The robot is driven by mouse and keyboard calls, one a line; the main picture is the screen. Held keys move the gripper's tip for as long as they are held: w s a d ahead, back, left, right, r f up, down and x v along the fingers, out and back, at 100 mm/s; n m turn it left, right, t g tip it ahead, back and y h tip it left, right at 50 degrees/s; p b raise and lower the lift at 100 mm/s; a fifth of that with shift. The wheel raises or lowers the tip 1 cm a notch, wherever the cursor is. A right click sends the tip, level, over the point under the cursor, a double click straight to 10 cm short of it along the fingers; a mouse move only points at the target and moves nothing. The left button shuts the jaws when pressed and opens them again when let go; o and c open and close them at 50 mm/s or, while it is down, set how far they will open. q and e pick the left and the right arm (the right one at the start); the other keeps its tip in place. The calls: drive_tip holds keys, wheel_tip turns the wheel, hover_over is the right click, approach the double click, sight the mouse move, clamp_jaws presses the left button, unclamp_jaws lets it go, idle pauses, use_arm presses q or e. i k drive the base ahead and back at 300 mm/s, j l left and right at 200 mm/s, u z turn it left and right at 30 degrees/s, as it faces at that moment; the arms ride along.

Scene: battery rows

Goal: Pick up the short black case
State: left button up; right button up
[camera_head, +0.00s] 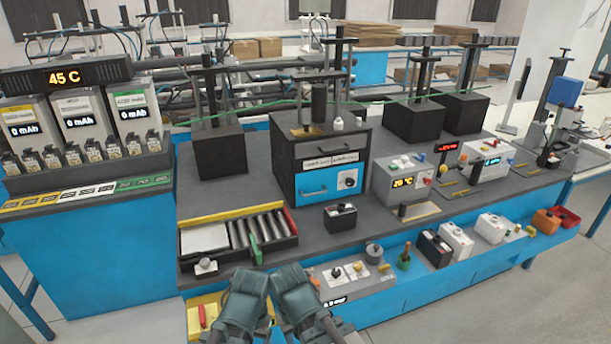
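A small, low black case (341,218) with a pale top edge sits upright on the grey bench top, in front of the drawer cabinet. Another black case (434,249) stands on the lower blue ledge, beside a white case (457,241); I cannot tell for sure which is the short one. My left gripper (250,282) and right gripper (290,279) are side by side at the bottom centre, below and left of both cases and apart from them. Their fingers are not clear, so I cannot see whether they are open. I see nothing held in them.
A tray (187,259) of grey cylinders lies left of the small case. The black drawer cabinet (284,164) stands behind it. Grey bench space is clear around the small case.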

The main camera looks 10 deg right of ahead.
sight(341, 223)
drive_tip(key=i+l+z, duration=0.55)
drive_tip(key=i+z, duration=0.15)
drive_tip(key=z, duration=0.15)
drive_tip(key=i+z, duration=0.4)
